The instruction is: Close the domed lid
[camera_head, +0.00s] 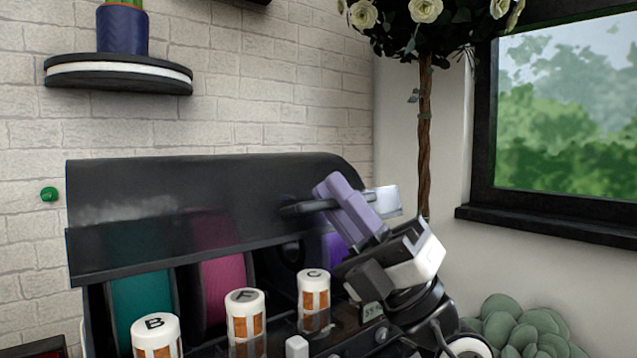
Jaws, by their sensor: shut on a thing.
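The domed lid (150,205) is a dark, smoky see-through cover on a box against the brick wall. It stands partly open, its front edge above the box with a gap beneath. My gripper (345,208), with purple and pale fingers, is at the right part of the lid's front. It is shut on the lid's dark bar handle (298,209), whose end sticks out to the left of the fingers. The fingers hide the rest of the handle.
In the box are a teal spool (142,300), a magenta spool (228,285) and a purple spool (334,248). Lettered white-capped canisters B (155,325), F (245,300) and C (313,280) stand in front. A wall shelf (118,75) is above; a potted tree's trunk (425,130) stands right.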

